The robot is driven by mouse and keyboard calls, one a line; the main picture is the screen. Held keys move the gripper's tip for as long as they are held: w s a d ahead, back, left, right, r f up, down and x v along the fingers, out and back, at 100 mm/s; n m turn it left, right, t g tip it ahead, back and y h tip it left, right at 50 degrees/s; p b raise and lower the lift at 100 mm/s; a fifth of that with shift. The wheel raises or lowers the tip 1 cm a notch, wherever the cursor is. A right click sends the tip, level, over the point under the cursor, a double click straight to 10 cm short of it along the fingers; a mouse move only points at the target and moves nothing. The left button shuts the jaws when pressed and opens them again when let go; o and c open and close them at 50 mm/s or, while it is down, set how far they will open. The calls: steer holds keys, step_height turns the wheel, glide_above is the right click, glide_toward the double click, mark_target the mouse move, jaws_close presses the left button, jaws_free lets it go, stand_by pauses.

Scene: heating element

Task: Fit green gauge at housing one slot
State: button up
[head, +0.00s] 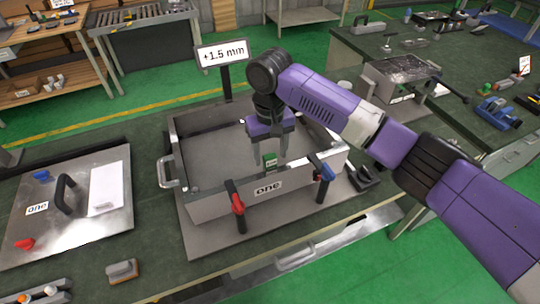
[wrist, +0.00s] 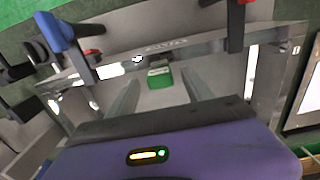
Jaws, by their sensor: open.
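The small green gauge (head: 270,160) stands at the top edge of the front wall of housing one (head: 215,207), just above its "one" label (head: 268,187). In the wrist view the green gauge (wrist: 160,78) is at the wall, beyond and between my finger tips. My gripper (head: 266,158) points down inside the housing, behind that wall. Its fingers (wrist: 158,92) are spread apart with nothing clasped between them. The slot itself is hidden by the gauge and the wall, so I cannot tell how deep the gauge sits.
A red-handled clamp (head: 238,205) and a blue-handled clamp (head: 323,172) flank the front wall. A lid plate (head: 105,225) marked "one" lies left. A "+1.5 mm" sign (head: 222,54) stands behind the housing. An orange-and-grey block (head: 122,271) lies at the front.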

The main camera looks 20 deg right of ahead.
mark_target(270, 156)
step_height(270, 156, up, 7)
steer(key=shift+f+b, duration=0.2)
steer(key=shift+b, duration=0.45)
